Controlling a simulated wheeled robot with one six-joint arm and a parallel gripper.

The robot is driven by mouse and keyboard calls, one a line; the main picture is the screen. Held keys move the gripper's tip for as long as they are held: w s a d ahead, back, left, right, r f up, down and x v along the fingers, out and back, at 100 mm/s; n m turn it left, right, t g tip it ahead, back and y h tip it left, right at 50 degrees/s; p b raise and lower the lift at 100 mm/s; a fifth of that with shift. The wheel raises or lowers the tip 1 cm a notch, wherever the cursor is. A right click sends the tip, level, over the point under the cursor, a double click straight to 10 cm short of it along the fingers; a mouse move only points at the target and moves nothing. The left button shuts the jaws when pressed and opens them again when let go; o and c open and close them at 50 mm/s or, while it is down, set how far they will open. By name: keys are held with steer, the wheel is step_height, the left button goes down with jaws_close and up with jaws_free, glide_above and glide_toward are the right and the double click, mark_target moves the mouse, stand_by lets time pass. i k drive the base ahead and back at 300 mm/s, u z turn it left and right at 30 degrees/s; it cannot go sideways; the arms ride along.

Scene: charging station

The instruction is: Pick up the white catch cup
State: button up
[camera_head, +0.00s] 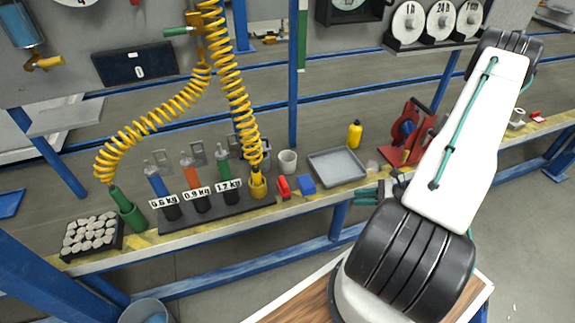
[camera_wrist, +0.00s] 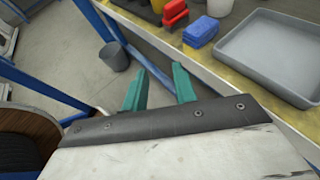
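The white catch cup (camera_head: 288,161) stands upright on the bench, behind the red and blue blocks and left of the grey tray. In the wrist view only part of the cup (camera_wrist: 219,7) shows, cut off by the top edge. My gripper (camera_wrist: 160,82) has its two teal fingers apart with nothing between them. In the head view my gripper (camera_head: 369,196) is partly hidden by my arm, at the bench's front edge, to the right of the cup and apart from it.
A red block (camera_head: 282,187) and a blue block (camera_head: 307,184) lie in front of the cup. The grey tray (camera_head: 316,179) is to its right. A yellow coiled hose (camera_head: 240,110) hangs to its left, above a weight rack (camera_head: 225,209). A yellow bottle (camera_head: 354,134) stands behind the tray.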

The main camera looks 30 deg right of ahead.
mark_target(286, 159)
steer(key=i, duration=1)
